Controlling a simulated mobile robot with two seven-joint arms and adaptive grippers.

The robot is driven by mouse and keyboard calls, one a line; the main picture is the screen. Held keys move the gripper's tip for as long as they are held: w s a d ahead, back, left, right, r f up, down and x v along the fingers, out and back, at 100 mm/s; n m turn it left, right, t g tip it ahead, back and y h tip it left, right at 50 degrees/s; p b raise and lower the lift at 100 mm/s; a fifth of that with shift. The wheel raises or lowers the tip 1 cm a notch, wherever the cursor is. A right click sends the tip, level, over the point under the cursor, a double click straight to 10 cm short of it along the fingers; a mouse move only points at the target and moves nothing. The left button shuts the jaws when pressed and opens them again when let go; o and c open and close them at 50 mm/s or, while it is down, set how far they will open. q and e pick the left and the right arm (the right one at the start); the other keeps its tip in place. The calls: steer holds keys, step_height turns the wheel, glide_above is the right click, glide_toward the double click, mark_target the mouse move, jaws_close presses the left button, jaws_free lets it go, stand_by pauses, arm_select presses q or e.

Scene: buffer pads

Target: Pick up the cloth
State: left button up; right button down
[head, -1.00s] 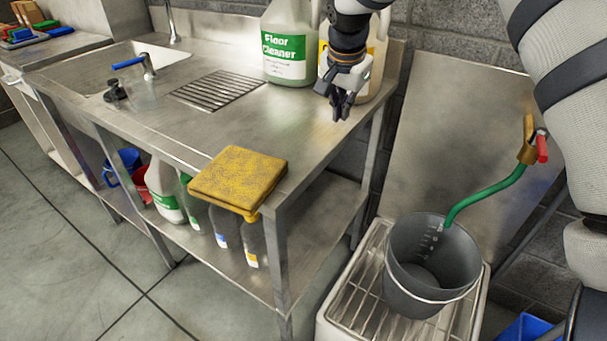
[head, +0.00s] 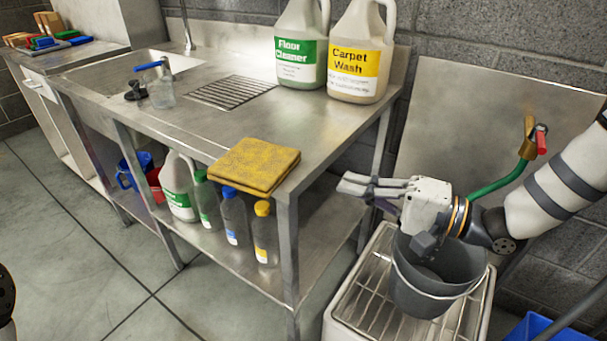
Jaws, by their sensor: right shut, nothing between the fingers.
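The cloth (head: 254,165) is a folded yellow, speckled square. It lies on the front right corner of the steel counter, slightly over its edge. My right gripper (head: 352,189) is to the right of the cloth and apart from it, above the bucket side of the counter's end. Its fingers point left toward the cloth. It is shut and empty. My left gripper is not in view.
A grey bucket (head: 436,288) stands on a grated stand below my right gripper, with a green hose (head: 497,184) behind. Floor Cleaner (head: 301,50) and Carpet Wash (head: 357,65) jugs stand at the counter's back. Several bottles sit on the lower shelf.

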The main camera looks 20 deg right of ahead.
mark_target(285, 169)
steer(key=b+x, duration=0.1)
steer(key=x, duration=0.8)
steer(key=shift+w+a+f, duration=0.15)
steer(key=shift+w+a, duration=0.05)
steer(key=shift+a, duration=0.05)
steer(key=shift+x, duration=0.9)
steer(key=shift+s, duration=0.1)
